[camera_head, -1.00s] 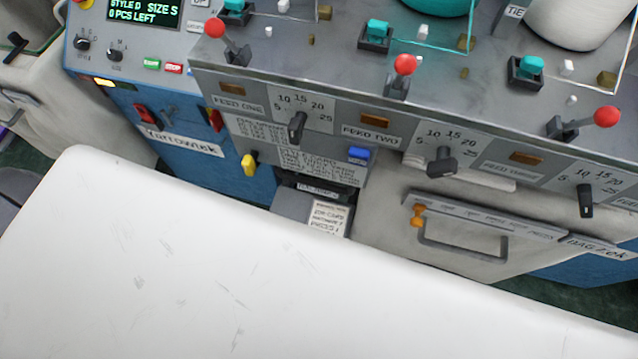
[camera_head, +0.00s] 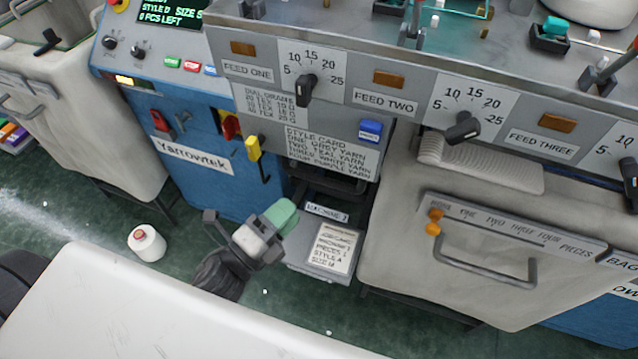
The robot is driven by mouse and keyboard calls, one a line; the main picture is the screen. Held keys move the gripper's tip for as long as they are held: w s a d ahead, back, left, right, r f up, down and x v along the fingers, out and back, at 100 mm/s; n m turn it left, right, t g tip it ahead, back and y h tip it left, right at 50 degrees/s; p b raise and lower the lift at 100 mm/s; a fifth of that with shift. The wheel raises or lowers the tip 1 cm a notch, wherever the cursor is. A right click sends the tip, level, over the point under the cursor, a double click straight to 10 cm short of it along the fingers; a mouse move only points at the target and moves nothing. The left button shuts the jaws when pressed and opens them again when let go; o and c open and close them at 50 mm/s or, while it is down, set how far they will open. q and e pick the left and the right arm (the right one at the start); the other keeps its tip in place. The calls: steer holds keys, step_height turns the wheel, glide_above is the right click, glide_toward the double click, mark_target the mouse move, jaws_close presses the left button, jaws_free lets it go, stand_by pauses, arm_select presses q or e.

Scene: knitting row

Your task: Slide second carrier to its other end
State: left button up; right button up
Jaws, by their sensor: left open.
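Nothing in view is labelled as a carrier, and I cannot tell which part is the second one. The machine front (camera_head: 420,80) has feed panels; the FEED TWO label (camera_head: 385,99) sits under an orange plate. A lever stem (camera_head: 412,28) stands above it, its top cut off by the upper edge. My left gripper (camera_head: 250,228) is open, with a pale green part at its right side. It is in front of the blue cabinet's lower right part, left of the grey box with a card (camera_head: 330,245). It appears to hold nothing. My right gripper is not in view.
A white surface (camera_head: 140,310) fills the lower left. A white spool (camera_head: 146,243) stands on the green floor. A beige bin (camera_head: 480,270) with a grey handle stands at right.

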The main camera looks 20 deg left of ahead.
mark_target(321, 177)
arm_select(q)
steer(key=p+x, duration=0.2)
steer(key=x, duration=0.7)
steer(key=shift+w+d, duration=0.1)
steer(key=shift+w, duration=0.2)
jaws_close()
